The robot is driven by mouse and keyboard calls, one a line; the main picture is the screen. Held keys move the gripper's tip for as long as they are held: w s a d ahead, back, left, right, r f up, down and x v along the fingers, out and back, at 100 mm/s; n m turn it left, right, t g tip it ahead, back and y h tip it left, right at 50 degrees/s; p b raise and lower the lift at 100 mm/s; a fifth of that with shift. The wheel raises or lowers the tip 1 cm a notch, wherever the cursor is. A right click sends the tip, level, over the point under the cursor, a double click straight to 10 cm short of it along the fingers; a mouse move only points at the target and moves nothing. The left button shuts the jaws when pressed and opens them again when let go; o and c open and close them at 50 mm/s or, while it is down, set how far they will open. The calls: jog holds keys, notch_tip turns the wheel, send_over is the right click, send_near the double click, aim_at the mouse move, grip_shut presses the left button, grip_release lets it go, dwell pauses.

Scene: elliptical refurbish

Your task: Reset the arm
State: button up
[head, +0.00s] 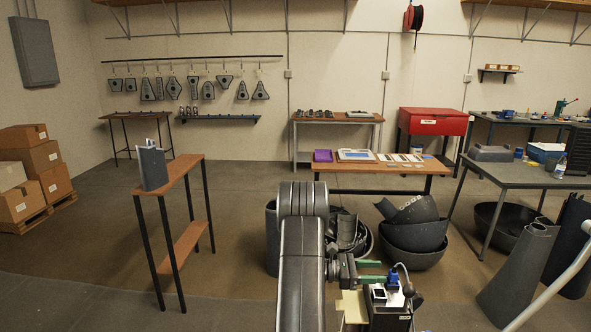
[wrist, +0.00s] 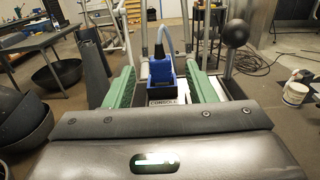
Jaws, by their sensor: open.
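My gripper (head: 371,271) is at the lower middle of the head view, with my dark arm in front of the camera. In the wrist view, the two green fingers of my gripper (wrist: 162,86) are spread wide apart. Between them in that picture stands a small blue holder (wrist: 160,76) with a cable rising from it, on a base labelled "CONSOLE". No finger visibly touches the holder. In the head view the blue holder (head: 394,279) is just right of the fingertips. My gripper holds nothing.
A narrow wooden stand (head: 181,170) with a grey box (head: 152,168) is at left. Dark bowls (head: 413,235) and grey shells (head: 519,262) stand at right. Floor between stand and arm is clear.

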aim_at(394, 268)
jog(key=d, duration=0.2)
jog(key=d+p, duration=0.1)
jog(key=d, duration=0.2)
jog(key=shift+s+d+r, duration=0.1)
jog(key=shift+s+d, duration=0.15)
jog(key=shift+d, duration=0.1)
jog(key=shift+w+d+r+p, duration=0.1)
jog(key=shift+d+r+p, duration=0.05)
jog(key=shift+r+p, duration=0.45)
notch_tip(394, 268, up, 6)
jog(key=p, duration=0.3)
jog(key=shift+f, duration=0.15)
